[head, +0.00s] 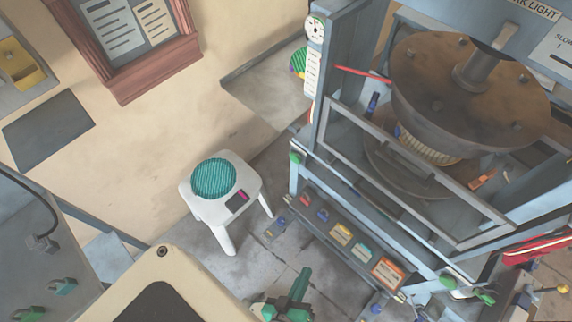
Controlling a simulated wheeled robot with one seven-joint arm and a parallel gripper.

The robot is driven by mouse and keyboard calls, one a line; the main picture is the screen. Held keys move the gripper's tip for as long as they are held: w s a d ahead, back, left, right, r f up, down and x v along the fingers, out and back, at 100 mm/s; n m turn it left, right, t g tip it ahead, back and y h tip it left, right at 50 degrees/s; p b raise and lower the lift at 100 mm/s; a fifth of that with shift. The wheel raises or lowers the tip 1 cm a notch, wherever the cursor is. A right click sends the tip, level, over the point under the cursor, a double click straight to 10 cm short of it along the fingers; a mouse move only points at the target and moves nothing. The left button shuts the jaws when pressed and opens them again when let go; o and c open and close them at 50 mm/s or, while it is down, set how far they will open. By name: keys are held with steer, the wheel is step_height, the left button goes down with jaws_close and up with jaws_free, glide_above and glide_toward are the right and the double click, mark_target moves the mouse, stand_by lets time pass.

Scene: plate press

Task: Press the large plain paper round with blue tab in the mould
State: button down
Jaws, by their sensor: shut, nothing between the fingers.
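The press (322,95) stands at the right with a barred guard (400,170) across its front. Its large brown round upper plate (415,70) hangs on a thick shaft. Under the plate a pale ribbed edge (432,150) shows, with a small blue patch (398,131) at its left. I cannot tell whether this is the paper round with the blue tab or part of the mould. A grey round lower part (385,175) shows below, partly hidden by the guard bars and the plate. I cannot make out my gripper in this view.
A white stool (250,183) bears a teal striped round (213,178) and a small dark item. A green tool-like object (290,305) shows at the bottom. Grey floor (262,250) lies between stool and press.

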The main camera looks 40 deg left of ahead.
mark_target(293, 159)
steer(key=w+a+f+n+g+h, duration=0.1)
steer(key=w+a+f+n+h, duration=0.1)
steer(key=w+a+f+n, duration=1.05)
steer(key=a+r+n+t+h, duration=0.1)
steer(key=a+r+n+t, duration=0.2)
steer(key=a+r+n, duration=0.3)
steer(key=a+r+n+t+h, duration=0.1)
steer(key=a+r+n+t, duration=0.2)
steer(key=a+r+n, duration=0.3)
steer(key=a+n, duration=0.1)
steer(key=a, duration=0.3)
steer(key=shift+s+a+t, duration=0.2)
steer(key=shift+t, duration=0.2)
steer(key=shift+w, duration=0.15)
steer(key=w, duration=0.9)
steer(key=w+d, duration=0.1)
steer(key=w, duration=0.3)
steer(key=shift+w, duration=0.4)
